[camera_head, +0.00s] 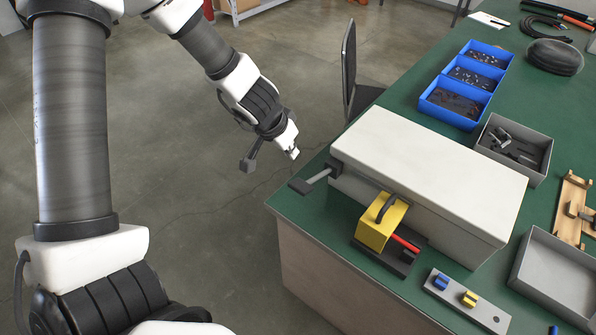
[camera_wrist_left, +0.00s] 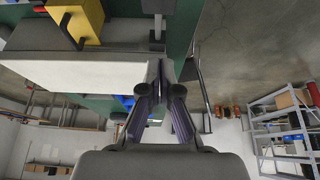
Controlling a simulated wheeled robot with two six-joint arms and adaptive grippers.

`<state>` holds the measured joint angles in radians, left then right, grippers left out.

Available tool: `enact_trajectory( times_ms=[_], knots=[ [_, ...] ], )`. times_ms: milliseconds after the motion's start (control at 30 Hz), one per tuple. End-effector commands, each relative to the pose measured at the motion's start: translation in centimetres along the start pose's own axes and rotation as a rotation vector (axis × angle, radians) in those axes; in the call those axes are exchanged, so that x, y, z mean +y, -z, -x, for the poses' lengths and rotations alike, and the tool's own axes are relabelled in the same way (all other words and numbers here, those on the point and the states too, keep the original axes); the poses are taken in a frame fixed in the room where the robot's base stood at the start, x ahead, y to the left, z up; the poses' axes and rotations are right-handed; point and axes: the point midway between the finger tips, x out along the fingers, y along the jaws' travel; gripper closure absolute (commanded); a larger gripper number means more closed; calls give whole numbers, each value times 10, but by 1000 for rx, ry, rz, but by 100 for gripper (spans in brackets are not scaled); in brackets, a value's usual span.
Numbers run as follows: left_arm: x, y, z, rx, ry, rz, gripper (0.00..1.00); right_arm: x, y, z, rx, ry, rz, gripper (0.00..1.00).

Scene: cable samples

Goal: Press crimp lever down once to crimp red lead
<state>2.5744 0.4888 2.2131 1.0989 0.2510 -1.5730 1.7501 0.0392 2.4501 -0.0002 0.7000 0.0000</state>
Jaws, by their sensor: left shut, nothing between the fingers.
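The crimp lever (camera_head: 318,180) is a metal rod with a dark flat pad, sticking out from the left end of a long pale box (camera_head: 430,175). The lever also shows at the top of the left wrist view (camera_wrist_left: 157,8). A yellow block (camera_head: 380,222) with a black handle stands in front of the box. A red lead (camera_head: 405,243) sticks out from its right side. My left gripper (camera_head: 293,152) is shut and empty, beyond the lever and apart from it in the head view. My right gripper is not in view.
The pale box sits on a green-topped bench (camera_head: 300,215). Blue bins (camera_head: 458,103), a grey tray of dark parts (camera_head: 545,170) and an empty grey tray (camera_head: 555,270) stand to its right. A chair (camera_head: 350,70) stands beyond the bench. Floor left of the bench is clear.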

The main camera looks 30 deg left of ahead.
Motion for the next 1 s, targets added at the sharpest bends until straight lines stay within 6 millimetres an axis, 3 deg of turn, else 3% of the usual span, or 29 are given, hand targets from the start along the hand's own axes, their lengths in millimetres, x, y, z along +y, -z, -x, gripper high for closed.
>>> enact_trajectory(
  times_ms=[367, 867, 1000],
  knots=[
    [0, -2, -10, -2, 2, -1, 100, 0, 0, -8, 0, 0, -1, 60],
    [0, -6, -114, -3, 2, -4, 100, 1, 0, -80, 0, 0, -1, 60],
    [0, -24, -128, -2, 1, -2, 100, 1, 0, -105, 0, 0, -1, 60]
  ],
)
